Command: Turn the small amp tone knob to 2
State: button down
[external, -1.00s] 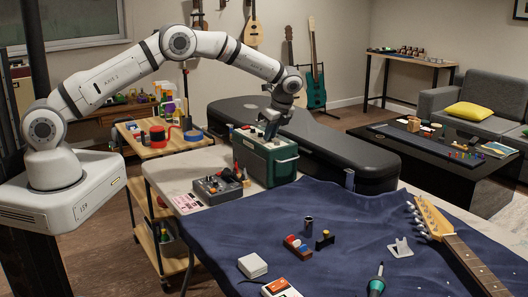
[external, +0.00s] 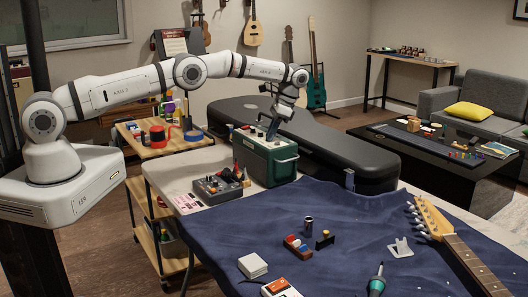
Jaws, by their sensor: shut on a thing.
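The small amp (external: 278,168) is a dark green box with a pale front handle. It stands at the back edge of the cloth-covered table, beside the black guitar case. Its control panel (external: 247,130) is on top and carries small knobs. My gripper (external: 271,134) points down at the right part of this panel, with its fingertips at the panel. It is shut on a knob there, which the fingers mostly hide. The knob's marks and pointer are too small to read.
A long black guitar case (external: 345,158) lies behind and to the right.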

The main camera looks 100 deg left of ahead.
jog(key=shift+a+r+n+t+h, duration=0.15)
jog(key=shift+n+t+h, duration=0.2)
jog(key=shift+n, duration=0.65)
jog(key=c, duration=1.3)
grip_release()
jog(key=shift+c, duration=0.2)
notch_tip(320, 180, up, 10)
jog(key=p, duration=0.4)
jog(key=shift+p, duration=0.35)
